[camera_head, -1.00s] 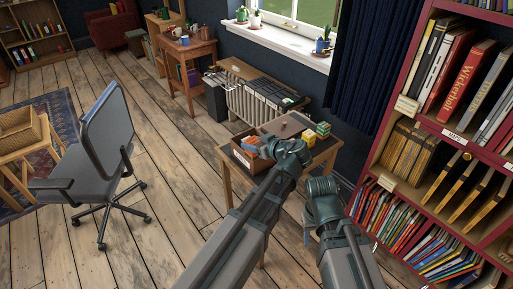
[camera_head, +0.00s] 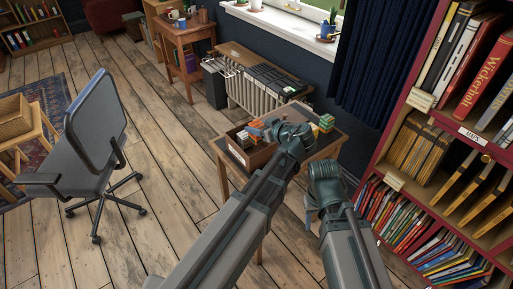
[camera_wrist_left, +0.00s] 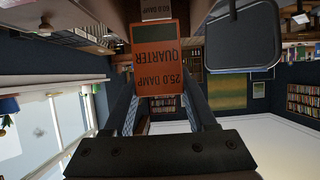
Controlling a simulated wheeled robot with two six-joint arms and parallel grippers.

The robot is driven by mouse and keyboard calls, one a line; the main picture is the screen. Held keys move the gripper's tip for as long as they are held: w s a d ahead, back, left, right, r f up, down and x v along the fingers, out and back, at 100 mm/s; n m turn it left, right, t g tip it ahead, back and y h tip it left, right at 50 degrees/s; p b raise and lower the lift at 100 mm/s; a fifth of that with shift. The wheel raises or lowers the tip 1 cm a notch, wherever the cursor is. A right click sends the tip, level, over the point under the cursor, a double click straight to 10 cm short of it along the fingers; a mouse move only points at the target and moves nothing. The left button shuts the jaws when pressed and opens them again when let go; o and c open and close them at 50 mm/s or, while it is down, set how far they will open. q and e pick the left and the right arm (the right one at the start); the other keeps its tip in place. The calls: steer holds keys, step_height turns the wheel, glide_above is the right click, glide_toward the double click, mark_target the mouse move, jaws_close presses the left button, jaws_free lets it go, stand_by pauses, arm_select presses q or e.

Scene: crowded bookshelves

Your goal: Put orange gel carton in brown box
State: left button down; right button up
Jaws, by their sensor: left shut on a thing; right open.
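An orange carton (camera_wrist_left: 160,62) with a dark panel and upside-down lettering reading "25.0 DAMP QUARTER" is between the fingers of my left gripper (camera_wrist_left: 161,95) in the left wrist view. The left gripper is shut on it. In the head view, the left gripper (camera_head: 272,130) is over the right side of the open brown box (camera_head: 250,158) on the small table. Orange and bluish things show at the box's opening; I cannot tell which is the held carton. My right gripper (camera_head: 322,205) is low at the table's front right; its fingers are hard to make out.
Several yellow and green cartons (camera_head: 326,123) stand on the small table (camera_head: 328,141), right of my left gripper. A radiator-like rack (camera_head: 262,90) is behind it. A packed red bookshelf (camera_head: 397,120) is close on the right. An office chair (camera_head: 95,120) stands on the left.

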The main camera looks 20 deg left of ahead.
mark_target(257, 143)
arm_select(q)
steer(key=shift+f+b, duration=2.95)
steer(key=shift+f, duration=0.6)
steer(key=shift+f+b, duration=0.5)
steer(key=shift+f, duration=0.15)
steer(key=shift+c, duration=1)
jaws_free()
steer(key=shift+r, duration=0.2)
